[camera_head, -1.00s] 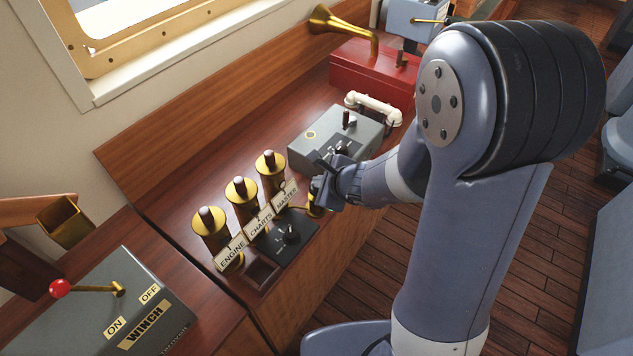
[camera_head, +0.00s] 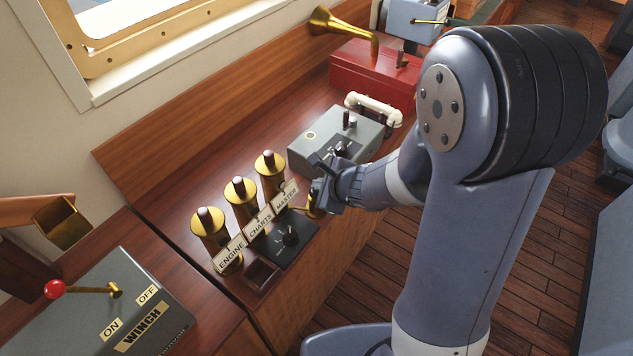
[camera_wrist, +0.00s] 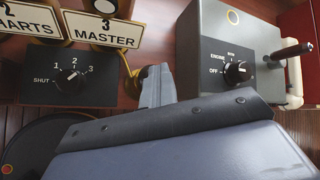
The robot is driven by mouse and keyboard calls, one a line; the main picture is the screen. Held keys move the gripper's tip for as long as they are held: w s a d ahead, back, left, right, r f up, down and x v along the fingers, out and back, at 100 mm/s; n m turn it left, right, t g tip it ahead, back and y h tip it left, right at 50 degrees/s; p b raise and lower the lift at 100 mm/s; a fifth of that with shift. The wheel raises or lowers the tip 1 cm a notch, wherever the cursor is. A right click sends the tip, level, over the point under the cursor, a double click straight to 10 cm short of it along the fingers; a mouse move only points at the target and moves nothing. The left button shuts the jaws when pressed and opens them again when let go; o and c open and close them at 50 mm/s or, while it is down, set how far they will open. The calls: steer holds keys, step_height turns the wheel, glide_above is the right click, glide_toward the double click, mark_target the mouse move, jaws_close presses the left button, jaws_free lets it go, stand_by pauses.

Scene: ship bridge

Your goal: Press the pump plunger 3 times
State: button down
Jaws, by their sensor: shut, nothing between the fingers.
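My gripper (camera_head: 320,190) is shut and empty, pointing down over the front edge of the wooden console. It also shows in the wrist view (camera_wrist: 157,86). A small brass piece (camera_head: 314,211) sits right at the fingertips, mostly hidden by them; it may be the pump plunger, but I cannot tell for sure. In the wrist view, part of a brass piece (camera_wrist: 130,80) shows just left of the fingers. I cannot tell whether the fingers touch it or how far it is pressed.
Brass cylinders with ENGINE, CHARTS and MASTER plates (camera_head: 241,203) and a black dial box (camera_head: 283,250) stand left of my gripper. A grey switch box (camera_head: 313,143) is close behind it. A red box (camera_head: 372,75) stands farther back, a winch box (camera_head: 90,320) at lower left.

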steer(key=shift+r+p, duration=1.55)
steer(key=shift+r, duration=0.4)
steer(key=shift+r, duration=0.1)
step_height(320, 180, up, 5)
steer(key=p, duration=0.4)
steer(key=shift+f, duration=0.25)
steer(key=shift+f+b, duration=0.8)
steer(key=shift+f, duration=0.55)
steer(key=shift+r+p, duration=0.1)
steer(key=shift+p, duration=0.7)
steer(key=shift+p, duration=0.35)
step_height(320, 180, up, 6)
steer(key=p, duration=0.5)
steer(key=shift+r, duration=0.15)
